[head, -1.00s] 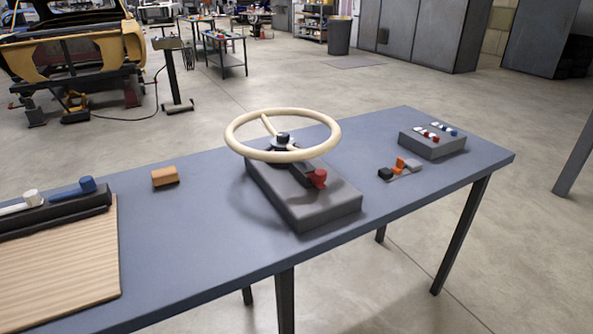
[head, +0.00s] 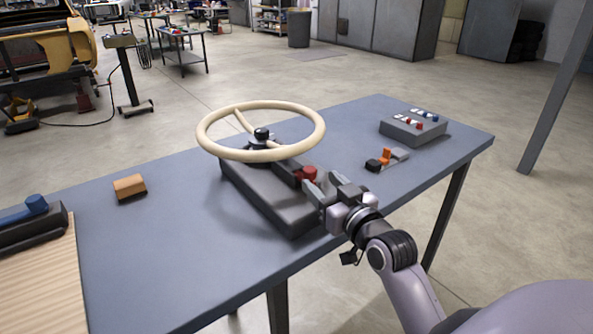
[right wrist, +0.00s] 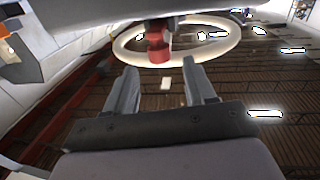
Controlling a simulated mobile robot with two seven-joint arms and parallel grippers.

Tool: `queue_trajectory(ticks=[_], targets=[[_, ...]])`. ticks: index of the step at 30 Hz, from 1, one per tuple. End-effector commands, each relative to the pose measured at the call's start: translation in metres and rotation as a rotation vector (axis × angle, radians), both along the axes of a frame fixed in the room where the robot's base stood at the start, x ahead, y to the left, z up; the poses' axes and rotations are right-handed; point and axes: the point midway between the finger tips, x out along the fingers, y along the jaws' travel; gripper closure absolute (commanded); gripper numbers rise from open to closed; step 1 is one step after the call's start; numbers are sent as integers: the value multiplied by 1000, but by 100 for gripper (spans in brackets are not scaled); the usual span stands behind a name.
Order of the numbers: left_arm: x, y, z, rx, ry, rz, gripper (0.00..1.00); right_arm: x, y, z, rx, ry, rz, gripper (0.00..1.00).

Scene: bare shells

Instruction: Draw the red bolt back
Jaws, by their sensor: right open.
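The red bolt (head: 306,174) is a small red knob on a dark bar at the right side of a grey box (head: 246,188), under a cream steering wheel (head: 206,140). My right gripper (head: 309,184) is open, just to the front right of the red bolt, its fingers pointing toward it. In the right wrist view the red bolt (right wrist: 158,42) shows ahead of the two parted fingers (right wrist: 163,88), with the cream wheel (right wrist: 222,50) behind it. Nothing is between the fingers. Whether a fingertip touches the bolt, I cannot tell. My left gripper is not in view.
To the right are an orange-and-black latch (head: 385,158) and a grey switch box (head: 412,130). The wheel overhangs the box.

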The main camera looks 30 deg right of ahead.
Motion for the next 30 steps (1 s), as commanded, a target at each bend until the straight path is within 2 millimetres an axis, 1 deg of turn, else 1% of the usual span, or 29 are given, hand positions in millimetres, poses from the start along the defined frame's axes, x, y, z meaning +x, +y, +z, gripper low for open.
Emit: queue_trajectory(ticks=[6,12,18,25,26,27,29,30], targets=[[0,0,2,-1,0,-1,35,30,-2,1,1,-1,1,45],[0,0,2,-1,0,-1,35,52,-4,0,0,1,2,45],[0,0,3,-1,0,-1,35,60,-4,-1,-1,1,2,45],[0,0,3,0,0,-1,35,61,-4,-1,-1,1,2,45],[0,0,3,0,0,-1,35,61,-4,-1,-1,1,2,52],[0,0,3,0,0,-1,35,61,-4,-1,-1,1,2,65],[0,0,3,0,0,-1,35,61,-4,-1,-1,2,2,84],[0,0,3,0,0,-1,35,61,-4,-1,-1,2,2,97]])
